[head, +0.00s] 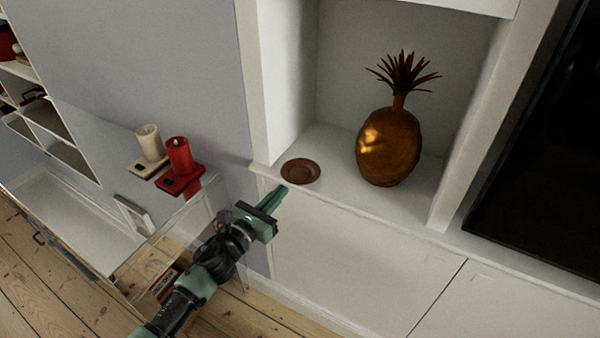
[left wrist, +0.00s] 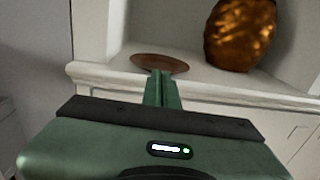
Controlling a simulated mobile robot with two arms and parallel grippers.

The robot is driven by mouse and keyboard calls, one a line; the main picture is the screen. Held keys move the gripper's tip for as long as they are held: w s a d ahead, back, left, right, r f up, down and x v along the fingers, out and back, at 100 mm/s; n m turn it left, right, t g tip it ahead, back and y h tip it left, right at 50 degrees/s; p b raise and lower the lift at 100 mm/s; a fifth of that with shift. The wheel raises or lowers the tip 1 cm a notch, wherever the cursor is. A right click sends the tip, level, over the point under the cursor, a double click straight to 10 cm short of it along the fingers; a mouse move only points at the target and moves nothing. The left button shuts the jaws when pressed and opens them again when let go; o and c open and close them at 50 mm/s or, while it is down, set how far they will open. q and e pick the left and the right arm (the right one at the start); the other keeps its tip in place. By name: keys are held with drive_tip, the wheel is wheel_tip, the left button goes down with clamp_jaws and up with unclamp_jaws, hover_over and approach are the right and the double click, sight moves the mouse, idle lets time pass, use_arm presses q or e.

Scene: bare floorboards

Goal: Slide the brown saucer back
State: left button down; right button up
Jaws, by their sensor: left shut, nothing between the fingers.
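The brown saucer (head: 300,171) lies flat on the white ledge (head: 345,193) of an alcove, near its front left edge. It also shows in the left wrist view (left wrist: 160,63), just beyond my fingertips, which hide part of its near rim. My left gripper (head: 281,189) is shut and empty, its green fingers pointing at the saucer's front edge. In the left wrist view the fingertips (left wrist: 160,73) overlap the saucer's near rim; I cannot tell whether they touch it. My right gripper is in neither view.
A golden pineapple ornament (head: 389,146) stands on the ledge right of the saucer. A white candle (head: 149,143) and a red candle (head: 180,156) stand on a glass-sided table at left. A dark screen (head: 545,160) is at right. The ledge behind the saucer is clear.

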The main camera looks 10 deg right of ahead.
sight(290, 182)
use_arm(q)
drive_tip(key=shift+b+x, duration=1.35)
drive_tip(key=shift+x, duration=1.4)
drive_tip(key=shift+b+x, duration=1.6)
drive_tip(key=shift+x, duration=0.85)
drive_tip(key=shift+a, duration=0.1)
drive_tip(key=shift+s+a+p, duration=0.2)
drive_tip(key=shift+s+p, duration=0.05)
drive_tip(key=shift+p, duration=0.1)
drive_tip(key=p+v, duration=0.3)
drive_tip(key=v, duration=0.9)
drive_tip(key=shift+s+p, duration=0.2)
drive_tip(key=shift+p, duration=0.2)
